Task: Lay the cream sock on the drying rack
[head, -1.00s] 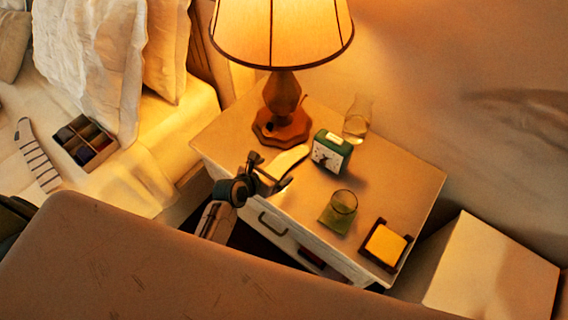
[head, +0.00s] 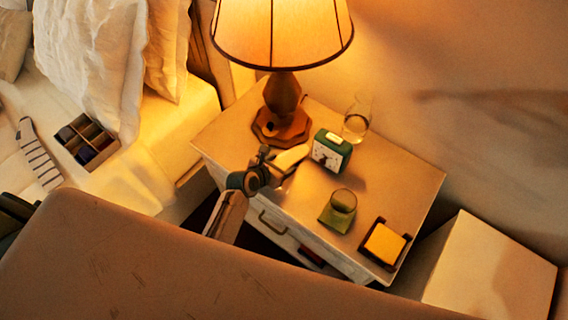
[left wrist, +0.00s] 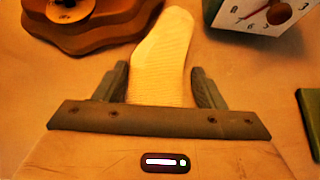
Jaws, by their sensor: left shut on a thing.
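The cream sock (head: 290,158) lies at the near left part of the nightstand top, between the lamp base and the green clock. In the left wrist view the sock (left wrist: 165,55) runs between the two fingers, its toe end pointing away from me. My left gripper (head: 272,172) is shut on the near end of the sock, low over the nightstand; the left wrist view shows the fingers (left wrist: 162,88) on both sides of it. The sock's held end is partly hidden by the gripper. No drying rack is recognisable in these views. My right gripper is not in view.
A striped sock (head: 38,155) and divided box (head: 87,140) lie on the bed.

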